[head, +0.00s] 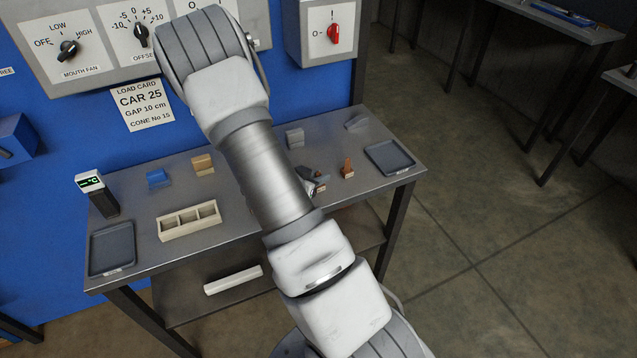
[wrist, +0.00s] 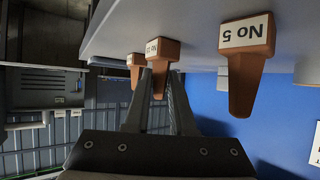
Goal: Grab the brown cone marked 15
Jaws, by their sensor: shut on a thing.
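The wrist view shows brown cones with white labels, standing on the grey bench, seen upside down. The nearest cone (wrist: 246,65), at the right, is marked No 5 and is apart from my fingers. My gripper (wrist: 160,74) is shut on the middle cone (wrist: 157,53); its small label is too blurred for me to read the number surely. A third cone (wrist: 134,64) stands farther back at the left. In the head view, a brown cone (head: 347,168) stands upright right of my arm, and my gripper (head: 312,184) is mostly hidden behind the arm.
The bench holds a grey tray (head: 390,157) at right, another tray (head: 112,248) at left, a cream compartment box (head: 188,221), a blue block (head: 158,178), a tan block (head: 203,165) and a grey block (head: 295,136). A load card (head: 142,106) reads CONE No 15.

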